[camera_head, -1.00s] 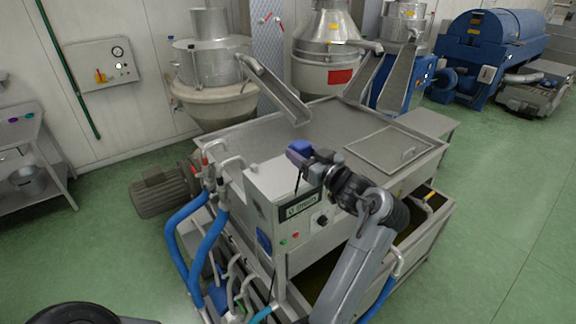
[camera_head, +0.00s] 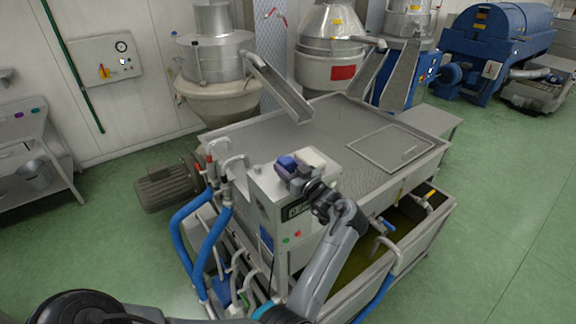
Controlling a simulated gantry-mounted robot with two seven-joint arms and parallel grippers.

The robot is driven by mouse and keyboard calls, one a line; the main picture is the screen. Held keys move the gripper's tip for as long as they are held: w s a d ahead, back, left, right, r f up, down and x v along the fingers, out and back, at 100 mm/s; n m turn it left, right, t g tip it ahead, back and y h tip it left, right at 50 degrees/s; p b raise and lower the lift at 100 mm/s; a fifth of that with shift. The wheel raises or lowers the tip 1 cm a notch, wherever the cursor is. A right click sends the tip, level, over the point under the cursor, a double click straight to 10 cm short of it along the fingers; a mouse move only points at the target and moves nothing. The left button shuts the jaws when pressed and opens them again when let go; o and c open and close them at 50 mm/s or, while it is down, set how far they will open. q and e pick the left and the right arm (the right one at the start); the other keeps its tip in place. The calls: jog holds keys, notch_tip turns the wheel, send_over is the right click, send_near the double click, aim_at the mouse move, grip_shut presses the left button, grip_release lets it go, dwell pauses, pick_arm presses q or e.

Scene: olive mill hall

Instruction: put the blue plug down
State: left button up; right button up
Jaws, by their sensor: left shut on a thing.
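The blue plug (camera_head: 287,161) is a small blue piece in the jaws of my left gripper (camera_head: 293,170). It shows over the top of the grey control box (camera_head: 264,181) on the front of the steel machine. Whether the plug touches the box top or hangs above it, I cannot tell. The gripper is shut on the plug and hides its lower part. My right gripper is not in view.
The machine's flat steel top (camera_head: 310,135) is mostly clear behind the box, with a square lid (camera_head: 388,148) at right. Blue hoses (camera_head: 208,245) and upright pipes stand left of the box. A motor (camera_head: 168,189) lies beside them.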

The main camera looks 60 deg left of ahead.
pick_arm(q)
jog(key=shift+f, duration=0.15)
jog(key=shift+f+b, duration=0.5)
jog(key=o, duration=1.4)
